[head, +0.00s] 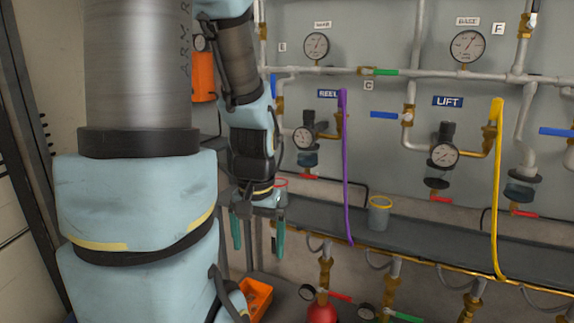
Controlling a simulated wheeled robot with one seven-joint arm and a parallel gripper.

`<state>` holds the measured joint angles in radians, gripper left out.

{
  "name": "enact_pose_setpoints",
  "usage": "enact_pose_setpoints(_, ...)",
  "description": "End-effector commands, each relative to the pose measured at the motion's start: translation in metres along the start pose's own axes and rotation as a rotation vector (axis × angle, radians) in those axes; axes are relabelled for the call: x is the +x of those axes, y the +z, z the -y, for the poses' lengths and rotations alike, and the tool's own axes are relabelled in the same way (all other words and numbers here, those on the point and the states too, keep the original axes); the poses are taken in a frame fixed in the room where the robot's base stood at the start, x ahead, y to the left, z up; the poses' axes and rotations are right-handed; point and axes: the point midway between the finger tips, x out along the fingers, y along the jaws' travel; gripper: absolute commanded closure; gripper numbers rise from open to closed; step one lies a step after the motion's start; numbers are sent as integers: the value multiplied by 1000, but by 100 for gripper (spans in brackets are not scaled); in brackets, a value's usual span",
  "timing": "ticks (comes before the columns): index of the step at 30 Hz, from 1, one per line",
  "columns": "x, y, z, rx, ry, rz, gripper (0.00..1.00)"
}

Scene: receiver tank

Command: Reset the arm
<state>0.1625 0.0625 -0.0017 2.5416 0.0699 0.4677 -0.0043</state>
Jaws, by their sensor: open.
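My arm fills the left of the head view, with pale blue links and a metal cylinder. My gripper (258,236) hangs pointing down at the end of the arm, left of the middle. Its two teal fingers are apart, and nothing shows between them. It is in front of the left end of the grey shelf, and I cannot tell its exact distance from it.
A grey shelf (437,240) runs along the pipe wall, with a yellow-rimmed cup (379,214) on it. A purple hose (345,170) and a yellow hose (497,190) hang down in front. An orange bin (256,297) and a red bottle (321,309) are below.

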Motion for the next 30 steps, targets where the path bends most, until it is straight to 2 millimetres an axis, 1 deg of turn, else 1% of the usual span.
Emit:
enact_pose_setpoints(1, -5, -2, 7, -70, 13, -38, 0)
enact_pose_setpoints(3, -13, -5, 13, -150, 29, -83, 0)
enact_pose_setpoints(4, -23, -6, 11, -135, 28, -75, 0)
enact_pose_setpoints(11, -62, -9, 12, -127, 27, -70, 0)
enact_pose_setpoints(14, -83, -10, 12, -126, 27, -70, 0)
enact_pose_setpoints(17, -110, -12, 13, -125, 27, -69, 0)
enact_pose_setpoints(18, -122, -13, 14, -125, 26, -69, 0)
enact_pose_setpoints(22, -156, -15, 15, -124, 26, -68, 0)
enact_pose_setpoints(25, -171, -16, 15, -124, 26, -68, 0)
enact_pose_setpoints(27, -178, -16, 16, -124, 26, -68, 0)
enact_pose_setpoints(30, -181, -17, 16, -124, 26, -68, 0)
